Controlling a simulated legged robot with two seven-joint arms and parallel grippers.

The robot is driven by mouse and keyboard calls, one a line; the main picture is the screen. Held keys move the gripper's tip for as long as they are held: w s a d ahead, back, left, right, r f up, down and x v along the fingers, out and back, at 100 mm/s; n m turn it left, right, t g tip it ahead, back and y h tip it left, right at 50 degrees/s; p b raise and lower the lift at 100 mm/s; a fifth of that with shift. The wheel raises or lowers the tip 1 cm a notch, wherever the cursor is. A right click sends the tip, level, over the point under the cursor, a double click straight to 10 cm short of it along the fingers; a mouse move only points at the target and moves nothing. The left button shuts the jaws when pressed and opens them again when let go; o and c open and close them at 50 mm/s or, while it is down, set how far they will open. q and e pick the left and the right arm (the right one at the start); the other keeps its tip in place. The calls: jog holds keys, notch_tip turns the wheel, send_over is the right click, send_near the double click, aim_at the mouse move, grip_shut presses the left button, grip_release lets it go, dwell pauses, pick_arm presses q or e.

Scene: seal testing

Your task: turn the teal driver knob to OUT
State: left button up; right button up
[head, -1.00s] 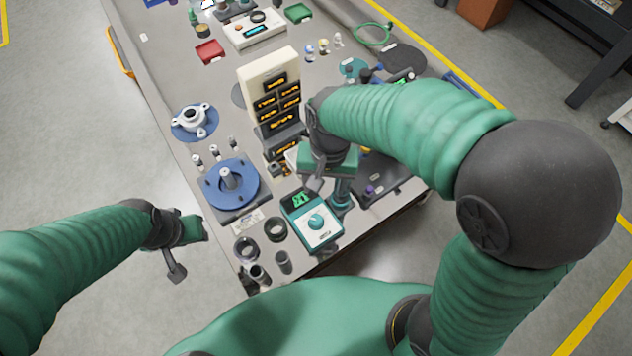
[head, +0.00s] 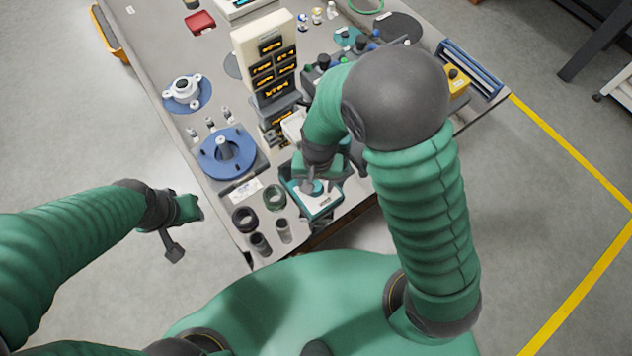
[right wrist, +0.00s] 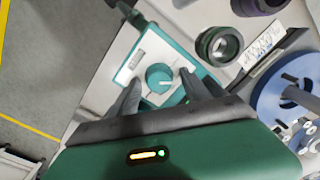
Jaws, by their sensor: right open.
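The teal driver (head: 325,203), a box with a white face, sits at the table's near edge. Its round teal knob (right wrist: 158,77) shows best in the right wrist view, with a short white pointer line towards the lower right. I cannot read the labels on the face. My right gripper (head: 313,184) is over the driver and hides its display in the head view. In the right wrist view its two fingers are open, one either side of the knob, with small gaps visible. My left gripper (head: 180,230) hangs left of the table, with nothing seen in it.
Dark rings (head: 245,219) and short dark cylinders (head: 261,244) stand left of the driver. A blue round fixture (head: 228,152) is farther left. A cream tower with orange displays (head: 265,60) stands behind. Floor left of the table is clear.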

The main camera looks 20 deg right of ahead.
jog(key=shift+a, duration=0.3)
jog(key=shift+c, duration=0.5)
jog(key=shift+d, duration=0.1)
jog(key=shift+c, duration=1.3)
jog(key=shift+d, duration=0.35)
jog(key=c, duration=0.5)
jog(key=shift+c, duration=1)
jog(key=shift+a, duration=0.15)
grip_shut()
pick_arm(q)
jog(key=shift+a, duration=0.15)
pick_arm(e)
jog(key=shift+r, duration=0.1)
